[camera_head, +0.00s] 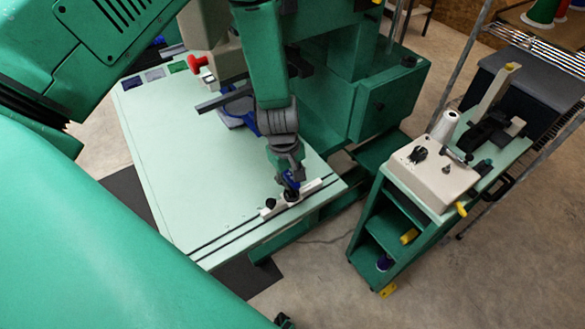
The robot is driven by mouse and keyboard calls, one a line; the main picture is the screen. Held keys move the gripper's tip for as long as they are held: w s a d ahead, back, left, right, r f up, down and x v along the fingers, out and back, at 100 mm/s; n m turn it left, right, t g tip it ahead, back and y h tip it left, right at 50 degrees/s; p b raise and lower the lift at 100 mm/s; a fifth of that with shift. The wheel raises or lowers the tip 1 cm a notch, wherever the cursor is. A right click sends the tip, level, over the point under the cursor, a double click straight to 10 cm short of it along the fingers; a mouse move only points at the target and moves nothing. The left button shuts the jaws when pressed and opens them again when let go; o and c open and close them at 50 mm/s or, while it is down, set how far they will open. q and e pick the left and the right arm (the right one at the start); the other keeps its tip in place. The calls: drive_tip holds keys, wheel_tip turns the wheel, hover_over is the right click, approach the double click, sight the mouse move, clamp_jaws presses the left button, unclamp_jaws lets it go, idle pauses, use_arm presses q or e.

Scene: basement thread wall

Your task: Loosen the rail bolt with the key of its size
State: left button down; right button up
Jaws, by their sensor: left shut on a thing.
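My left gripper (287,174) reaches down from the top to the front right edge of the pale green table. It is shut on a small key (290,183) with blue on it; its size mark is too small to read. The key's lower end meets the rail area, and I cannot tell whether it is seated on a bolt. The white rail piece (309,188) lies along the dark slot of the table edge. A black knob (270,203) stands on its left part. The rail bolt is hidden or too small to tell. My right gripper is not in view.
The pale green table (180,150) is mostly bare, with coloured patches and a red knob (197,62) at its back. A green machine cabinet (390,100) stands behind. A green cart (378,222) with a beige machine (432,175) stands to the right, across a floor gap.

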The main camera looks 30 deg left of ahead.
sight(285, 191)
use_arm(q)
drive_tip(key=shift+w+a+r+n, duration=0.2)
drive_tip(key=shift+n, duration=0.3)
drive_tip(key=c, duration=1.8)
unclamp_jaws()
drive_tip(key=shift+n+p, duration=0.3)
drive_tip(key=o, duration=0.4)
drive_tip(key=shift+f, duration=0.1)
drive_tip(key=shift+s+f, duration=0.1)
drive_tip(key=shift+s, duration=0.05)
wheel_tip(285, 191, up, 12)
drive_tip(key=a, duration=0.1)
drive_tip(key=shift+s+a, duration=0.15)
drive_tip(key=shift+s, duration=0.15)
drive_tip(key=shift+f, duration=0.1)
